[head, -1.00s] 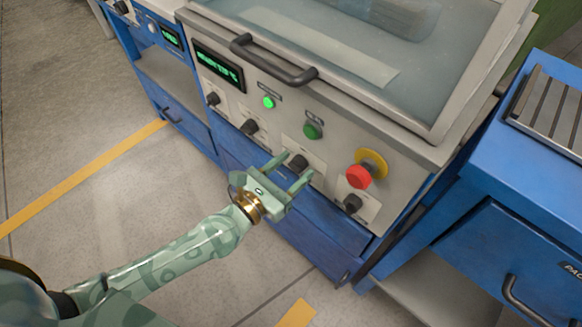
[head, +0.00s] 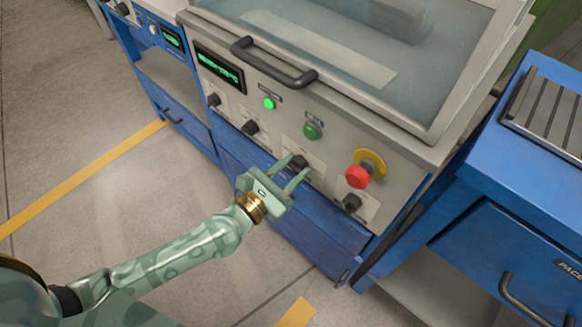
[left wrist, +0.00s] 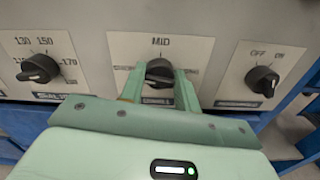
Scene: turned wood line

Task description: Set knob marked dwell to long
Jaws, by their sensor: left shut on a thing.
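The black knob (head: 299,162) between my left gripper's fingers is on the machine's grey front panel. In the left wrist view the same knob (left wrist: 159,72) has a plate with "MID" above it; the side labels and the name strip below are partly hidden or too small to read. My left gripper (head: 294,172), pale green, is shut on this knob, one finger on each side. It also shows in the left wrist view (left wrist: 159,90). My right gripper is not in view.
Neighbouring knobs are a numbered one (left wrist: 40,68) on the left and an off/on one (left wrist: 262,80) on the right. A red emergency button (head: 358,176), a green button (head: 312,131) and a handle (head: 272,62) stick out nearby. Blue drawers lie below.

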